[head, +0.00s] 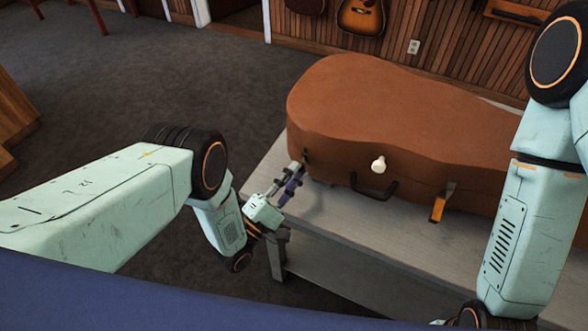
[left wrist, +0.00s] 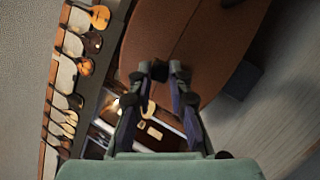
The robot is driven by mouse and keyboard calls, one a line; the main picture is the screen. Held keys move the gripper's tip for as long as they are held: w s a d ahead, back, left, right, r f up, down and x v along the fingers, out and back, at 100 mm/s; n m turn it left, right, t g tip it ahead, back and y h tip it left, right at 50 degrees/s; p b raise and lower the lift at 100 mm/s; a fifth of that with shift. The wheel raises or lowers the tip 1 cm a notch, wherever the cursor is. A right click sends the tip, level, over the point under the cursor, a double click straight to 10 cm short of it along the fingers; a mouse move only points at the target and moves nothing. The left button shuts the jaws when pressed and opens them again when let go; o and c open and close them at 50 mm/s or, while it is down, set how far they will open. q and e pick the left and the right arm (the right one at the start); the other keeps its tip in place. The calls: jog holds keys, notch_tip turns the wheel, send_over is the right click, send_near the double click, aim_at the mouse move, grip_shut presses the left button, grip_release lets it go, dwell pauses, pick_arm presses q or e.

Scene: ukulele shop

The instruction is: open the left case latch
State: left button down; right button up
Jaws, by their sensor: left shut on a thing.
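A brown guitar case (head: 400,110) lies closed on a grey bench (head: 330,219). My left gripper (head: 296,174) is at the left end of the case's front side, its fingertips at the left case latch (head: 305,155). The jaws are shut on the small dark latch, which the fingers mostly hide. In the left wrist view the two fingertips (left wrist: 160,71) straddle the case's seam, and the brown case (left wrist: 195,35) lies just beyond them. My right arm shows at the right, but its gripper is out of view.
A black handle (head: 374,187) and an orange and dark right latch (head: 440,204) are on the case's front side. A white rounded object (head: 378,165) shows in front of the case. Guitars (head: 361,16) hang on the wood wall. Dark floor (head: 190,85) is clear at the left.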

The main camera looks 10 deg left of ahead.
pick_arm(q)
jog(key=shift+a, duration=0.15)
dwell(0.4)
jog(key=c, duration=1.3)
grip_release()
jog(key=shift+w+f, duration=0.1)
jog(key=shift+o, duration=0.2)
